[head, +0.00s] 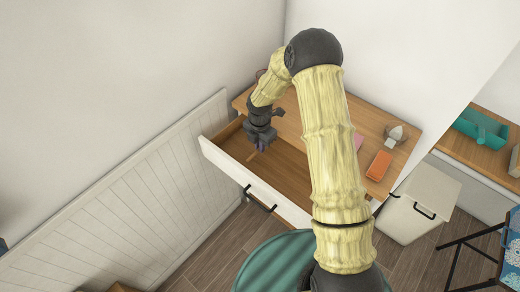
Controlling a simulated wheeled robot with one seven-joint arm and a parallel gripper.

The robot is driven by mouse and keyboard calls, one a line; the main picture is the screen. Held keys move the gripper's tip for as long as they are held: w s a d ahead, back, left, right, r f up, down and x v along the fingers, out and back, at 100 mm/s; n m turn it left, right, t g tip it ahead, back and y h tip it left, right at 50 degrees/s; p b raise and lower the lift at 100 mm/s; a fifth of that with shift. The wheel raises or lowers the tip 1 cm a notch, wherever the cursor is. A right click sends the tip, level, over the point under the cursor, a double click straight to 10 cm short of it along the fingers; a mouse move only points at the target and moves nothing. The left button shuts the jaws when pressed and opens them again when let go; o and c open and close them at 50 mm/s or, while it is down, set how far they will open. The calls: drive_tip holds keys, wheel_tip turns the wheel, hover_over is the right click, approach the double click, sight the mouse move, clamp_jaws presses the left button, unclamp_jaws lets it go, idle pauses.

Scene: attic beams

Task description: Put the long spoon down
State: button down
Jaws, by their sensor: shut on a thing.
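My gripper (261,145) points down into the left part of an open drawer (283,177) in the wooden-topped cabinet. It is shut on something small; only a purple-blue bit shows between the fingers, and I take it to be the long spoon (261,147). The spoon's full shape is hidden by the gripper and by the small size of the view. I cannot tell whether it touches the drawer floor. The rest of the drawer floor that shows is bare wood.
An orange box (379,165), a pink item (358,142) and a grey-white object (394,135) are on the cabinet top (403,152). A white bin (421,205) stands to the right. A green round seat (275,264) is in front. White panelling (130,190) runs along the left.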

sight(260, 157)
drive_tip(key=shift+f+p, duration=0.45)
drive_tip(key=shift+f, duration=1.3)
drive_tip(key=shift+f, duration=0.15)
drive_tip(key=c, duration=1.5)
unclamp_jaws()
wheel_tip(260, 157, up, 12)
drive_tip(key=shift+r+b, duration=0.15)
drive_tip(key=shift+b, duration=0.65)
